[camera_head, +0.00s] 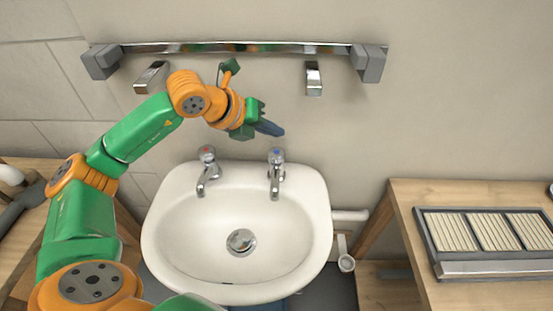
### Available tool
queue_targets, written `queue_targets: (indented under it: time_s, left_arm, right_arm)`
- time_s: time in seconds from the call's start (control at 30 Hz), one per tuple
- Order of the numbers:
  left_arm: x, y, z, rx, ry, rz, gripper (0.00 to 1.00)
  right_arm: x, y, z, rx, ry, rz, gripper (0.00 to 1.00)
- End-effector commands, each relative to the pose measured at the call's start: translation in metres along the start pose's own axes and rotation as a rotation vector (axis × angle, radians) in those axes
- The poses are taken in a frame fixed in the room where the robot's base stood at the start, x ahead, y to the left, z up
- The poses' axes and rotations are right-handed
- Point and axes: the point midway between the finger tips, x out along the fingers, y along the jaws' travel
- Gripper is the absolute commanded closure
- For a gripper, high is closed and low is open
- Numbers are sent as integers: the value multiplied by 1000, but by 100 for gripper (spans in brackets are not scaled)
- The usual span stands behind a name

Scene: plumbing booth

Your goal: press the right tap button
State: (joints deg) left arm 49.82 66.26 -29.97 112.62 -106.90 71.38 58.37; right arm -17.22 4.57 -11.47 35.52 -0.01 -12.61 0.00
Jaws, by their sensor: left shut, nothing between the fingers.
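The right tap (276,176) is chrome and stands on the back rim of the white sink (170,225). Its button (277,155) on top has a blue mark. The left tap (207,175) has a red mark on top. My left gripper (272,128) is shut and empty, with its dark fingers pointing right, just above and slightly left of the right tap's button. A small gap shows between the fingertips and the button in the picture; the true depth between them is hard to tell. My right gripper is not in view.
A chrome rail (240,47) with grey end blocks runs along the wall above my left arm. Two chrome hooks (314,78) hang below it. A wooden table (410,200) with a slatted tray (480,268) stands at right. The sink bowl is empty.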

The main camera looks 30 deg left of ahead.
Motion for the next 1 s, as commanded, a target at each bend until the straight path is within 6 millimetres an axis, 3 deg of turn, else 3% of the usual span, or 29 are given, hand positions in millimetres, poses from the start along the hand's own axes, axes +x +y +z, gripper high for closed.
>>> queue_targets:
  time_s: [0.07,0.2,1.0]
  left_arm:
    - [14,10,-10,0,0,1,100]
    - [23,17,-17,0,-1,0,100]
    - [22,16,-16,0,-1,0,100]
  right_arm:
    - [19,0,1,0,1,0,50]
    - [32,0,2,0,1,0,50]
    - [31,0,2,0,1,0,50]
